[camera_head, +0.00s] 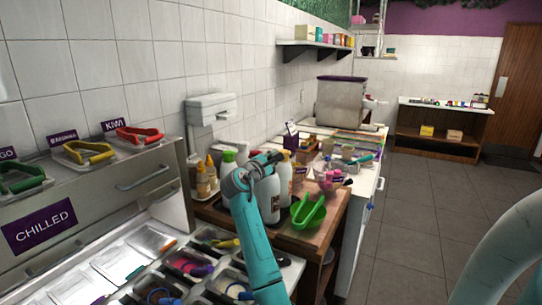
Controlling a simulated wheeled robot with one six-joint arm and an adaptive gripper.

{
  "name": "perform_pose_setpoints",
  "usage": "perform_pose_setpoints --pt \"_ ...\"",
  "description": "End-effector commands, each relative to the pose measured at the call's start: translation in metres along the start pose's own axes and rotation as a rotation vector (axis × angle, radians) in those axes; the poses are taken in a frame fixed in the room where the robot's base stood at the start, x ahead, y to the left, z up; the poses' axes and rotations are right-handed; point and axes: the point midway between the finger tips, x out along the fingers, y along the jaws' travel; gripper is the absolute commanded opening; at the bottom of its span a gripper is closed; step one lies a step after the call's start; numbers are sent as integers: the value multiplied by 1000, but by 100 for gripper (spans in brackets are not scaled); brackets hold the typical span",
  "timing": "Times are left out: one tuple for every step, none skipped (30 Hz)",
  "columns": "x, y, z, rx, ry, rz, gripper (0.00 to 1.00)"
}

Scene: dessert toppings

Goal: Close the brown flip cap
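My teal arm reaches up from the bottom middle. My gripper (271,158) is dark and small in this view, at the tops of the white bottles on the wooden counter. I cannot tell whether it is open or shut. One white bottle (268,197) stands upright beside the arm, which partly covers it. Another white bottle (285,184) with a yellowish top stands just to its right. I cannot make out a brown flip cap; the gripper hides part of the bottle tops.
Small sauce bottles (203,182) stand left of the gripper, near a green-capped bottle (228,158). Green tongs (309,212) lie at the right on the wooden counter (318,236). Topping trays (189,265) fill the near left. The floor (415,225) at right is clear.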

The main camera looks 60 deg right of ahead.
Motion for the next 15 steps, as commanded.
perform_pose_setpoints --pt "0 -3 -1 25 1 -1 0" --pt "0 -4 -1 41 1 -1 0" --pt "0 -4 -1 59 1 -1 0" --pt "0 -5 -1 73 1 -1 0" --pt "0 -6 0 84 1 -1 0" --pt "0 -7 0 98 1 -1 0" --pt "0 -7 -1 107 1 -2 0" --pt "0 -8 -1 115 1 -1 0" --pt "0 -8 -1 125 1 -1 0" --pt "0 -8 -1 131 1 -2 0" --pt "0 -9 0 136 1 -1 0" --pt "0 -9 -1 141 1 -1 0" --pt "0 -9 -1 144 1 -1 0" --pt "0 -9 -1 147 1 -1 0" --pt "0 -10 -1 150 1 -1 0"
